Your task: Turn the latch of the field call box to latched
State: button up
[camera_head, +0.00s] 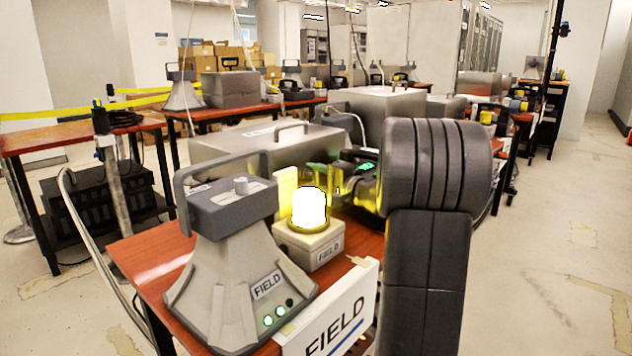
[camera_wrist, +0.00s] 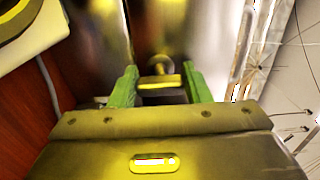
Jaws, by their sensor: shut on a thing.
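The grey metal box (camera_head: 230,150) with a top handle, seemingly the field call box, stands at the back of the red-brown table. My gripper (camera_head: 340,172) reaches in beside its front, right of the lit lamp. In the wrist view my gripper's green fingers (camera_wrist: 160,84) are closed around a small yellow-lit bar, seemingly the latch (camera_wrist: 160,82). A round knob-like part (camera_wrist: 160,63) shows just beyond it, against shiny metal. My wrist hides the latch in the head view, and its exact angle is hard to tell.
A glowing lamp (camera_head: 309,208) on a small FIELD box stands close left of my gripper. A white FIELD sign (camera_head: 330,318) hangs at the table's front edge. Open floor lies to the right.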

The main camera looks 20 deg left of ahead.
jog(key=o, duration=1)
jog(key=p+v, duration=0.3)
jog(key=v, duration=1.1)
jog(key=shift+a, duration=0.1)
jog(key=b+x, duration=0.3)
jog(key=x, duration=1)
jog(key=shift+w+a, duration=0.1)
jog(key=shift+a, duration=0.2)
